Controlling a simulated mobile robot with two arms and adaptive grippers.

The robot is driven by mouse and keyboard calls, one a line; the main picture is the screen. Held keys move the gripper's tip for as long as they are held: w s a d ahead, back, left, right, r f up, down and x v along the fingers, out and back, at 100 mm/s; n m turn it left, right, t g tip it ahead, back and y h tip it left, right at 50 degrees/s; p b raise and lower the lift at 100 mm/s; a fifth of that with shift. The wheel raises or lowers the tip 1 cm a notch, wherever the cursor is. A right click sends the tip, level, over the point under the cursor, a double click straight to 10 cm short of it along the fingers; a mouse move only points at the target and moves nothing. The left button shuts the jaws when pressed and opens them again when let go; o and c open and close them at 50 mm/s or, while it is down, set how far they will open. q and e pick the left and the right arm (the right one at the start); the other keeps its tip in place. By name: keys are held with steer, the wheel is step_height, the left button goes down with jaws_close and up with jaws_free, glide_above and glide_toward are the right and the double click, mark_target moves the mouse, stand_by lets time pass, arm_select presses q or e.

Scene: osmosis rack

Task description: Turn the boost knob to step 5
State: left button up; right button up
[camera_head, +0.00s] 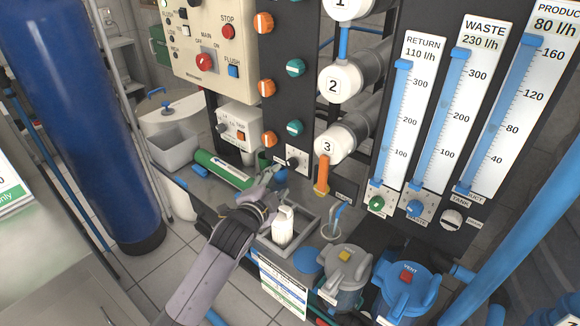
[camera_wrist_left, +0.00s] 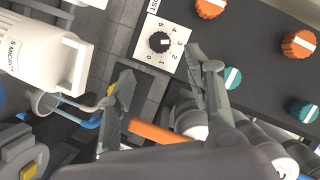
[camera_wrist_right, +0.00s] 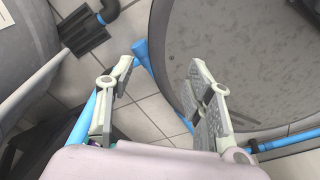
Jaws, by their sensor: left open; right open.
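The boost knob (camera_wrist_left: 160,42) is a small black dial on a white plate with a scale from 0 to 5; only the end of its label shows. A pale mark on it seems to face about 3, but it is too small to be sure. In the head view the knob (camera_head: 293,159) sits low on the dark panel. My left gripper (camera_wrist_left: 160,72) is open and empty, its fingers apart and pointing toward the knob, not touching it. In the head view my left gripper (camera_head: 272,182) is just below and left of the knob. My right gripper (camera_wrist_right: 164,78) is open and empty.
Orange knobs (camera_head: 267,88) and teal knobs (camera_head: 295,67) are on the same panel. An orange handle (camera_head: 322,174) is right of the boost knob. The right wrist view shows floor tiles and a large grey round surface (camera_wrist_right: 250,50).

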mark_target(290, 166)
arm_select(q)
steer(key=x, duration=0.8)
steer(key=shift+w+d+f, duration=0.2)
steer(key=shift+w+f, duration=0.05)
steer(key=shift+w, duration=0.7)
arm_select(e)
steer(key=shift+w+d, duration=0.15)
steer(key=shift+d, duration=0.1)
arm_select(q)
steer(key=shift+c, duration=0.5)
jaws_close()
arm_select(e)
steer(key=shift+d, duration=0.45)
